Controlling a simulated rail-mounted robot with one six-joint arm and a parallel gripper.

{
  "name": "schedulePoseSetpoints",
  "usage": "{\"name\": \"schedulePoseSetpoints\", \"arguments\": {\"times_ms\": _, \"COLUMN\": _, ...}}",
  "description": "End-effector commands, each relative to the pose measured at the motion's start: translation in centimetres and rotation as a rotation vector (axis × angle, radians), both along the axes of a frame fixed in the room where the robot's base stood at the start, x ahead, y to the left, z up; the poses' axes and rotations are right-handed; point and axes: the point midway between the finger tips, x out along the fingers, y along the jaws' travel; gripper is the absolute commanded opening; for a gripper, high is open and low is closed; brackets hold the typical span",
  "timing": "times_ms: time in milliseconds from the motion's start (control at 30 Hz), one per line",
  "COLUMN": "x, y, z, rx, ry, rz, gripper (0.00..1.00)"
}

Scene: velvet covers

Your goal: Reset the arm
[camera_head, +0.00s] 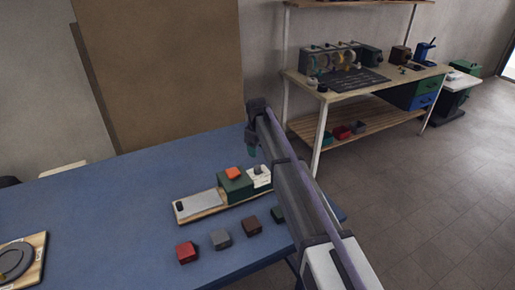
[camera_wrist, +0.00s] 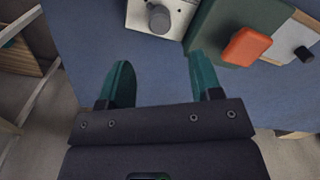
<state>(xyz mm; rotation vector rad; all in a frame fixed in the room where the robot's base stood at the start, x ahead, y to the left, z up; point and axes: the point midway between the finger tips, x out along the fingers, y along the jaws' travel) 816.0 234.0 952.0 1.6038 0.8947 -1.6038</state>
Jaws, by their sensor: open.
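My gripper (camera_wrist: 164,78) is open and empty in the wrist view, its two teal fingers apart with blue table surface between them. In the head view my gripper (camera_head: 252,150) shows only in part, above the table near the right end of a wooden board (camera_head: 203,213). On that board are a grey plate with a small dark knob, a green block (camera_head: 235,190) with an orange piece (camera_head: 233,173) on top, and a white block (camera_head: 260,180) with a grey knob. In the wrist view the green block (camera_wrist: 208,30) and white block (camera_wrist: 180,12) lie just beyond the fingertips.
Red (camera_head: 187,252), grey (camera_head: 221,239) and brown (camera_head: 252,225) blocks stand along the front of the blue table (camera_head: 110,190). A dark green block (camera_head: 277,214) is partly behind my arm. A round dark plate (camera_head: 12,262) is at left. A workbench (camera_head: 432,72) stands behind right.

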Motion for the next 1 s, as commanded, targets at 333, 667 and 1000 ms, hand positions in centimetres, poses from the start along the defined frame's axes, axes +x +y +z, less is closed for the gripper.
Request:
{"name": "schedulePoseSetpoints", "arguments": {"times_ms": 333, "x": 0.0, "y": 0.0, "z": 0.5, "rx": 0.000, "ry": 0.000, "rz": -0.004, "gripper": 0.59}}
{"name": "schedulePoseSetpoints", "arguments": {"times_ms": 667, "x": -17.4, "y": -9.9, "z": 0.5, "rx": -0.001, "ry": 0.001, "rz": -0.595, "gripper": 0.59}}
{"name": "schedulePoseSetpoints", "arguments": {"times_ms": 1000, "x": -36.4, "y": -22.5, "z": 0.5, "rx": -0.001, "ry": -0.001, "rz": -0.996, "gripper": 0.59}}
